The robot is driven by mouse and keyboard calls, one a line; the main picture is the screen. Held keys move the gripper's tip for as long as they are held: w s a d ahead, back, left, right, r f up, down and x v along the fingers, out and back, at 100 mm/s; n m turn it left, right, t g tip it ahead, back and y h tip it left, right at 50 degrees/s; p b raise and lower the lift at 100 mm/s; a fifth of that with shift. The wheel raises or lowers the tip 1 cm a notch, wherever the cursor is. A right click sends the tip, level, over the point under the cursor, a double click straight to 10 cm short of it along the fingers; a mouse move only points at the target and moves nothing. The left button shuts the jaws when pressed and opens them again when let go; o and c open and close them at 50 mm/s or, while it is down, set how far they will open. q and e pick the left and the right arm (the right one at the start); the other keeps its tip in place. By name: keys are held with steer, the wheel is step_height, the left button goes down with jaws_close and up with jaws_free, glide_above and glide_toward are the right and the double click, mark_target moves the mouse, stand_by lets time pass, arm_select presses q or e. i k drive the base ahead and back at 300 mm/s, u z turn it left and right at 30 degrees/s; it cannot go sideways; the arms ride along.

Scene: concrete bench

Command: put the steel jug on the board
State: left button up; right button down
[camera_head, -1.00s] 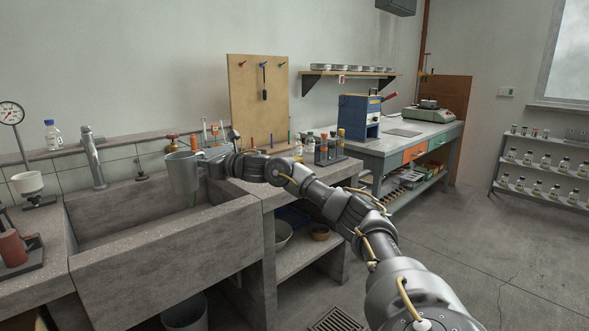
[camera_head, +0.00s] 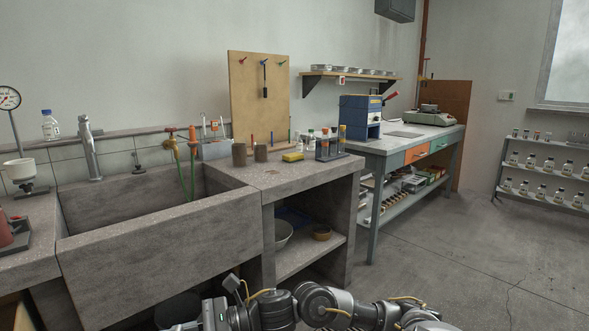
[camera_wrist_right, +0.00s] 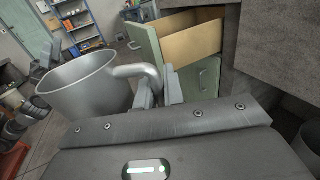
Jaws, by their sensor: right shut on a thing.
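The steel jug (camera_wrist_right: 88,98) is a grey metal cup with a wide open mouth. It shows at the left of the right wrist view. My right gripper (camera_wrist_right: 157,90) is shut on its curved handle, with the jug's body beside the fingers. In the head view my right arm is low at the bottom edge, in front of the bench, and I cannot make out the jug there. The tan upright board (camera_head: 246,110) stands at the back of the bench against the wall. It has coloured pegs, and a dark tool hangs on it. My left gripper is not in view.
The concrete sink (camera_head: 150,225) with its tap (camera_head: 90,150) is left of the bench. The bench front (camera_head: 275,180) is mostly clear.

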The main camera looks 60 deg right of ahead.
mark_target(314, 167)
steer(key=z, duration=0.35)
steer(key=k, duration=0.45)
steer(key=z, duration=1.4)
steer(key=i, duration=1.05)
steer(key=u, duration=0.45)
steer(key=i, duration=0.7)
steer(key=u, duration=0.3)
